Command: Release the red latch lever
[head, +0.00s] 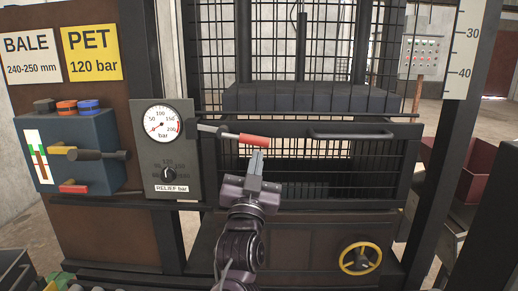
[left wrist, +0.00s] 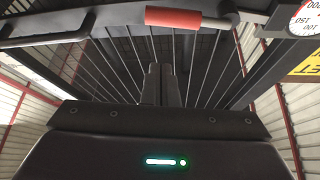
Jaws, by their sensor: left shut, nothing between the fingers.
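The red latch lever (head: 254,140) lies nearly level across the front of the caged press, its dark arm reaching left to a pivot beside the pressure gauge. My left gripper (head: 257,156) is shut and empty, its fingertips pointing up just below the red grip in the head view. In the left wrist view the red grip (left wrist: 173,17) shows at the top, beyond the fingertips (left wrist: 160,68). I cannot tell for sure whether the fingertips touch the lever. My right gripper is in neither view.
The pressure gauge (head: 161,121) and relief knob panel stand left of the lever. A dark horizontal handle (head: 351,134) is on the mesh door to the right. A valve block (head: 70,150) with levers is at far left. A yellow handwheel (head: 360,258) sits low right.

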